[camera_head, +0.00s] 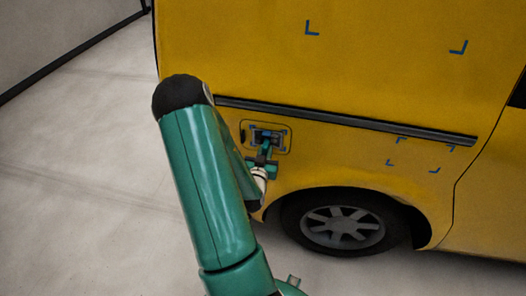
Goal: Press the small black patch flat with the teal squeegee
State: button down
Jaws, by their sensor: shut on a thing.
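My gripper (261,165) is in front of the yellow van's side, just above and left of the wheel. It is shut on the teal squeegee (266,151), which points up toward a small squarish panel outlined on the van (286,149). A small black patch (264,134) shows within that outline, with blue marks around it. The squeegee's upper end overlaps the patch's lower part in the picture. I cannot tell whether it touches the patch or whether the patch lies flat.
A dark trim strip (350,118) runs along the van above the panel. Blue corner marks (311,28) show high on the side, and more (403,141) sit right of the panel. The wheel (342,226) is below right. The pale floor at left is clear.

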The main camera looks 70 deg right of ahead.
jog(key=shift+s+d, duration=0.1)
jog(key=shift+s, duration=0.55)
jog(key=shift+s, duration=0.1)
jog(key=shift+s+d, duration=0.2)
jog(key=shift+s, duration=0.8)
jog(key=shift+s, duration=0.1)
jog(key=shift+s, duration=0.6)
jog(key=s+a, duration=0.1)
jog(key=a, duration=0.5)
jog(key=shift+a, duration=0.4)
